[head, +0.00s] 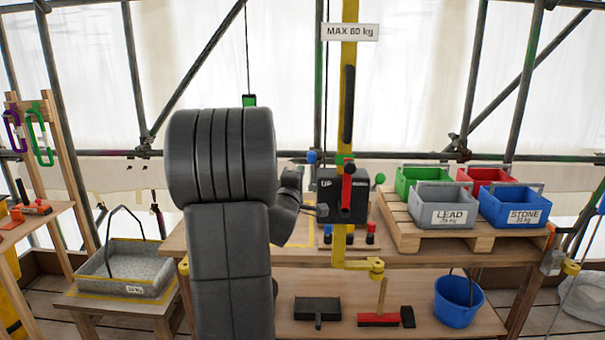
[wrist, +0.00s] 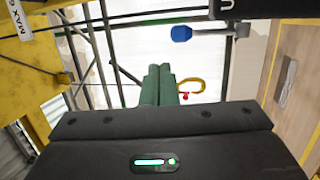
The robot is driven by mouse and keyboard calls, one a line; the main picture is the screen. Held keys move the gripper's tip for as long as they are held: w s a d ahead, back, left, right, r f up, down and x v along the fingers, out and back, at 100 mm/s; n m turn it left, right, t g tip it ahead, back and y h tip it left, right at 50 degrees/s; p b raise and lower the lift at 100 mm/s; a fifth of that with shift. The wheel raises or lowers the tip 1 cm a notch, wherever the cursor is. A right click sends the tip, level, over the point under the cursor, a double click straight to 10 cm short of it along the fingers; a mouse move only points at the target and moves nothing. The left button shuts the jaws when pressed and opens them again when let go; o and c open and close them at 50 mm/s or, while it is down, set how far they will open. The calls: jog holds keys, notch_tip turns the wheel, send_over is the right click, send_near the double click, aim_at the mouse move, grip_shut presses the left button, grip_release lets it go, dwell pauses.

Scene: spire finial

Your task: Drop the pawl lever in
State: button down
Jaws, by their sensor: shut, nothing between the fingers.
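The dark winch box (head: 340,192) marked "UP" is mounted on the yellow post above the bench. A short lever with a blue knob (head: 311,157) stands at its upper left, and a red handle (head: 347,185) is on its front. A green knob (head: 380,178) sits at its right. The frames do not label which one is the pawl lever. In the wrist view the blue knob (wrist: 181,33) is above and slightly right of my gripper (wrist: 162,72), apart from it. My gripper's green-padded fingers are shut and empty. In the head view my arm hides the box's left surroundings.
A yellow hook (wrist: 192,86) with a red bead shows beside my fingertips. The wooden bench (head: 430,257) carries a pallet (head: 450,235) with several bins at right. A grey stone trough (head: 128,262) stands left. A blue bucket (head: 457,303) is on the lower shelf.

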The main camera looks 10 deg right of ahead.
jog(key=shift+v, duration=1.25)
jog(key=shift+r, duration=0.15)
